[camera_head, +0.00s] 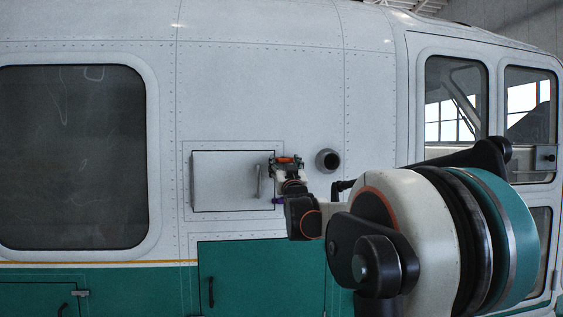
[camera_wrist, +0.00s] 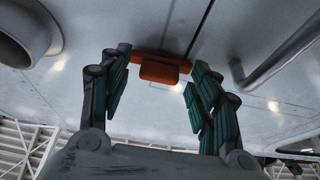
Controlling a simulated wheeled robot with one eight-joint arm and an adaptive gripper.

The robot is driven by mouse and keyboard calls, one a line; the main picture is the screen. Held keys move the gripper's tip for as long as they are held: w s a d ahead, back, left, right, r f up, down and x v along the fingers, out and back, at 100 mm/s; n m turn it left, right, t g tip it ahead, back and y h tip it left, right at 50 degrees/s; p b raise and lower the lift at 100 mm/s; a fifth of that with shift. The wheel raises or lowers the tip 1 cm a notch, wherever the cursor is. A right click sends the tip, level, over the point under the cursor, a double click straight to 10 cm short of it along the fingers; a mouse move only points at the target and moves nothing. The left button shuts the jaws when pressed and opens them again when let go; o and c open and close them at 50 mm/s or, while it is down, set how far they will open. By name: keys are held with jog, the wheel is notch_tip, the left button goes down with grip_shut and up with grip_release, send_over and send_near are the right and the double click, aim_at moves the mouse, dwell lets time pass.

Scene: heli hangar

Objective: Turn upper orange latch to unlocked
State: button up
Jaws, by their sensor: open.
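The upper orange latch (camera_wrist: 160,70) shows in the wrist view as a flat bar with a block-shaped knob, mounted across a panel seam. It also shows in the head view (camera_head: 287,160) by the upper right edge of a closed white hatch (camera_head: 222,180). My gripper (camera_wrist: 162,62) is open, with its green-padded fingers on either side of the latch. A gap shows between the knob and each finger. I cannot tell whether the fingertips touch the bar's ends. In the head view my gripper (camera_head: 288,168) covers part of the latch area.
A grey handle (camera_head: 258,181) sits on the hatch, left of my gripper. A round pipe (camera_head: 327,160) protrudes close to its right. A small purple part (camera_head: 279,200) shows lower on the hatch edge. A green panel (camera_head: 258,280) lies below.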

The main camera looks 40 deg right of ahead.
jog(key=shift+s+a+r, duration=0.1)
jog(key=shift+s+r, duration=0.05)
jog(key=shift+r, duration=0.05)
jog(key=c, duration=1)
jog(key=shift+c, duration=0.2)
